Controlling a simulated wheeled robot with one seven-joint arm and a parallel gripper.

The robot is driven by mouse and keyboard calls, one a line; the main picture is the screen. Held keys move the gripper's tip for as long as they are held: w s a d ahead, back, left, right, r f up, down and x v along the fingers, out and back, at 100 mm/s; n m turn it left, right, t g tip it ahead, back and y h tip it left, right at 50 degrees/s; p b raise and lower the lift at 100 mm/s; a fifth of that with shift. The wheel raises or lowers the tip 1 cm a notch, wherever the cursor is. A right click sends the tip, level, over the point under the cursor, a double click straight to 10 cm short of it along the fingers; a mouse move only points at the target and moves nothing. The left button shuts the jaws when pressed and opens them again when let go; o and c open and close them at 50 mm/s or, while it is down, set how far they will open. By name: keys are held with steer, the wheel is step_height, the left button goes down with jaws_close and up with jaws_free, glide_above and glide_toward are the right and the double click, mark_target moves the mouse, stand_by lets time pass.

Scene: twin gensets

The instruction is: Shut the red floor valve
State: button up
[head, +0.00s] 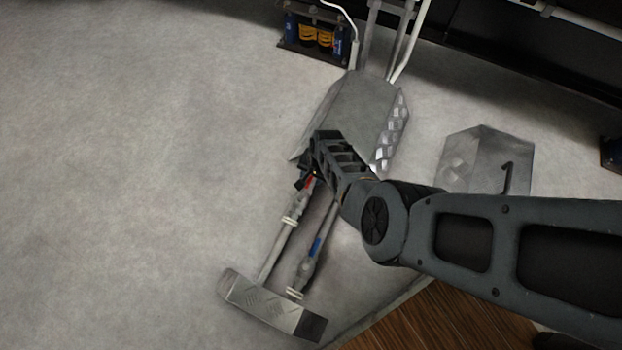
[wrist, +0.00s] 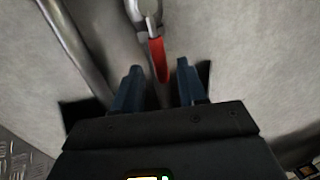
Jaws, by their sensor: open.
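The red valve handle (wrist: 158,60) shows in the wrist view as a red lever, in line with its pale metal pipe. It lies between the two blue fingers of my gripper (wrist: 157,88), which are open on either side of it; I cannot tell whether either finger touches it. In the head view my gripper (head: 305,178) is low over the pipes, and only a sliver of the red handle (head: 310,181) shows beside it. The valve body (wrist: 146,12) is at the top of the wrist view. A blue-handled valve (head: 316,246) sits on the parallel pipe to the right.
A metal tread-plate cover (head: 365,105) stands just beyond my gripper, and a bent metal plate (head: 272,305) lies across the near pipe ends. A grey metal box (head: 487,160) is to the right. Batteries (head: 315,38) stand at the back. The floor at left is clear.

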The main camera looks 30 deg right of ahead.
steer(key=shift+w+f+b, duration=0.15)
steer(key=shift+f+b, duration=0.15)
steer(key=shift+f, duration=0.25)
jaws_close()
stand_by(0.5)
